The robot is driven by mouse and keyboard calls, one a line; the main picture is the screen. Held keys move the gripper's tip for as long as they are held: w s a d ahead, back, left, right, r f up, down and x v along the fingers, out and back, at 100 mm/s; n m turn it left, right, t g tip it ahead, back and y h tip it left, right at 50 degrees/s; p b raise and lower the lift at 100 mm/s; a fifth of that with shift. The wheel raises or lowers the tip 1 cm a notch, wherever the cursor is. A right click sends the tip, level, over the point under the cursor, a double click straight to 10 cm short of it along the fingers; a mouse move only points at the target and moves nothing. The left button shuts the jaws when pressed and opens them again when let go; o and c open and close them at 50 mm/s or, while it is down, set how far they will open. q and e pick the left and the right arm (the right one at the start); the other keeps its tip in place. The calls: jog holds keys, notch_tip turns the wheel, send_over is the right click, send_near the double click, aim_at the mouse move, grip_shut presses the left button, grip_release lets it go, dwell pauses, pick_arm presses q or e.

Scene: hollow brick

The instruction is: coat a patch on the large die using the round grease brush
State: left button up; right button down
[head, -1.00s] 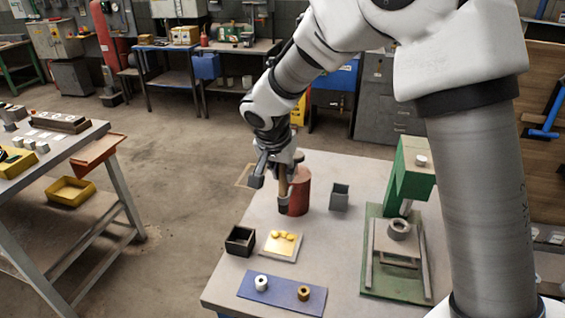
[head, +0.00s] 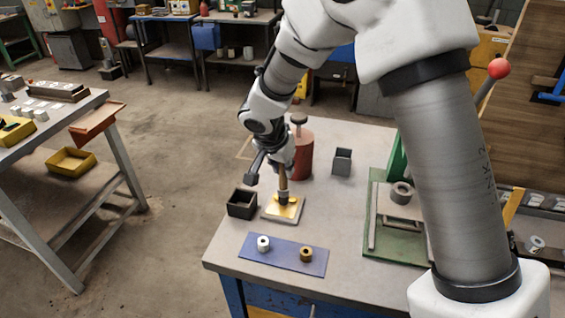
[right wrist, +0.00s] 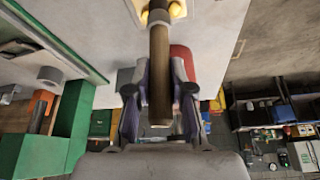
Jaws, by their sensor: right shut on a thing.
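My right gripper (head: 281,166) is shut on the brown-handled grease brush (head: 283,187), which it holds nearly upright. The handle runs between the fingers in the right wrist view (right wrist: 160,60). A thick grey ring (head: 402,193), the largest ring in view and seemingly the large die, sits on the green press. A small white ring (head: 263,243) and a small brass ring (head: 306,254) stand on the blue mat (head: 284,257). My left gripper is out of view.
A dark open box (head: 241,204) stands left of the plate. A red can (head: 303,155) with a grey-topped handle and a grey open box (head: 342,162) stand behind. The green press (head: 378,235) is at the right, partly hidden by my arm. The table between plate and press is clear.

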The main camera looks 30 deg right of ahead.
jog(key=shift+r, duration=0.1)
jog(key=shift+f+b, duration=0.6)
jog(key=shift+b, duration=0.1)
dwell(1.0)
jog(key=shift+s+f+b, duration=0.1)
jog(key=shift+b, duration=0.25)
dwell(1.4)
jog(key=shift+r+p, duration=0.45)
jog(key=shift+r, duration=0.2)
jog(key=shift+r+p, duration=1.6)
jog(key=shift+r, duration=1.35)
